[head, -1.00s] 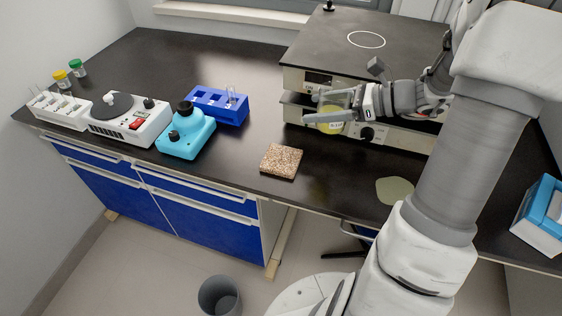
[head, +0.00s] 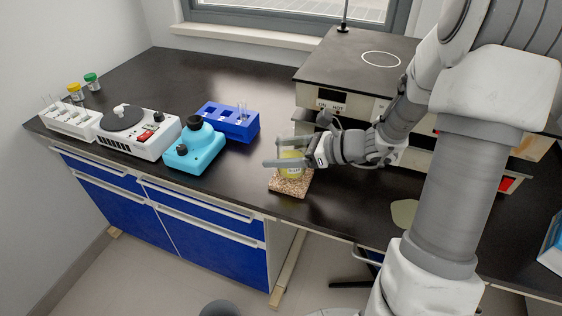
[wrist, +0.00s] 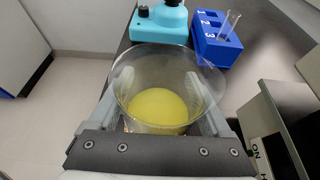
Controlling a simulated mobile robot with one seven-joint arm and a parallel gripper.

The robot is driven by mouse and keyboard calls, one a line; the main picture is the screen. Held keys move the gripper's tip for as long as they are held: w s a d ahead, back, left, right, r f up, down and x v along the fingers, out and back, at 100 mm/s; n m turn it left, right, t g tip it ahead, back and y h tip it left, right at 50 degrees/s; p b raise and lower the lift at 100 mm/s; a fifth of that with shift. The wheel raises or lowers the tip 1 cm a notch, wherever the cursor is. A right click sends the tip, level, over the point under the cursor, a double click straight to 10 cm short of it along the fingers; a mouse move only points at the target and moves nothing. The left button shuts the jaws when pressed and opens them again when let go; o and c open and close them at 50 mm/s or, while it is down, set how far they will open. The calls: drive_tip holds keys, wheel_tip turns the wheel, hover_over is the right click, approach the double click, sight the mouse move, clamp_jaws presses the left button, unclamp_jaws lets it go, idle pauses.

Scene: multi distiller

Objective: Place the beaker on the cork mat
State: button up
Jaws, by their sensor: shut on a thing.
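A turquoise device (head: 194,148) and a blue tube rack (head: 230,122) stand left of and behind the mat. A white stirrer device (head: 138,133) is farther left. A large hotplate unit (head: 350,75) stands behind on the right. The black bench (head: 245,70) is clear at the back left.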

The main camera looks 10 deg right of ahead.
drive_tip(key=shift+f, duration=1.15)
drive_tip(key=shift+f+b, duration=0.15)
drive_tip(key=shift+b, duration=0.25)
drive_tip(key=o, duration=1.4)
drive_tip(key=shift+s+d+r+p, duration=0.1)
drive_tip(key=shift+d+r+p, duration=0.05)
drive_tip(key=shift+r+p, duration=0.15)
drive_tip(key=p+v, duration=0.2)
drive_tip(key=v, duration=0.9)
drive_tip(key=shift+s+d+r+p, duration=0.1)
drive_tip(key=shift+s+d+p, duration=0.1)
drive_tip(key=shift+p, duration=0.2)
